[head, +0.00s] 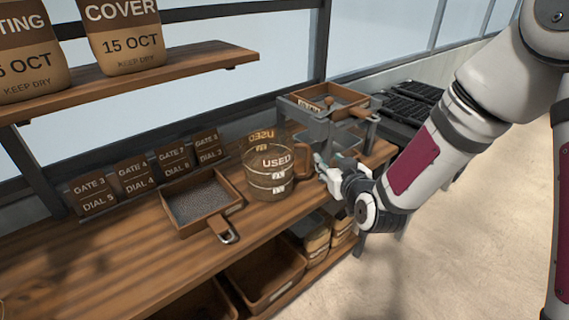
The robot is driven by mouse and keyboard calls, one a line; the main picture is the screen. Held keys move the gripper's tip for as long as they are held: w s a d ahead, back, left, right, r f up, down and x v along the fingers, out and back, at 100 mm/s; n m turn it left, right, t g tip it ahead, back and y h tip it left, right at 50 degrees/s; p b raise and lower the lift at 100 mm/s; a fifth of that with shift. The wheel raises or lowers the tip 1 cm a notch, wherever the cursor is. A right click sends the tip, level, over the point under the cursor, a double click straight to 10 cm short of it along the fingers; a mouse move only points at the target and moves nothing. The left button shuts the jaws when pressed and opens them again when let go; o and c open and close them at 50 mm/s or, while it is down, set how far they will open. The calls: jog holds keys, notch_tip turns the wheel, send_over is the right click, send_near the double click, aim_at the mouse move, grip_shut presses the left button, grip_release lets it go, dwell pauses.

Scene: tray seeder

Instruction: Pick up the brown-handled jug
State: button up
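The brown-handled jug (266,181) stands upright on the wooden bench. It is clear with a brownish tint and marked "USED". Its brown handle is on the right side, toward my arm. My gripper (322,166) is just right of the handle, at about the handle's height. The fingertips are small here and partly hidden, so I cannot tell whether they touch the handle or how far apart they are.
A shallow wooden tray (235,206) of dark grains with a metal-ended handle sits left of the jug. Labelled gate cards (132,179) stand behind it. A seeder frame (364,125) is behind my gripper. Bins (262,303) sit below the bench (120,240). A shelf (190,63) hangs above.

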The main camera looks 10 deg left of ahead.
aim_at(309, 159)
notch_tip(309, 159, down, 10)
jog(key=w+a+m+t+b, duration=0.1)
jog(key=a+m+t+b, duration=0.1)
jog(key=a+t+b, duration=0.1)
jog(key=x, duration=0.8)
jog(key=shift+w+d+r+b, duration=0.15)
jog(key=shift+d+r+b, duration=0.1)
jog(key=shift+b, duration=0.1)
jog(key=shift+r+x, duration=0.2)
jog(key=shift+x, duration=1.15)
jog(key=shift+r+x, duration=0.15)
jog(key=shift+x, duration=1.2)
grip_shut()
jog(key=shift+r, duration=0.1)
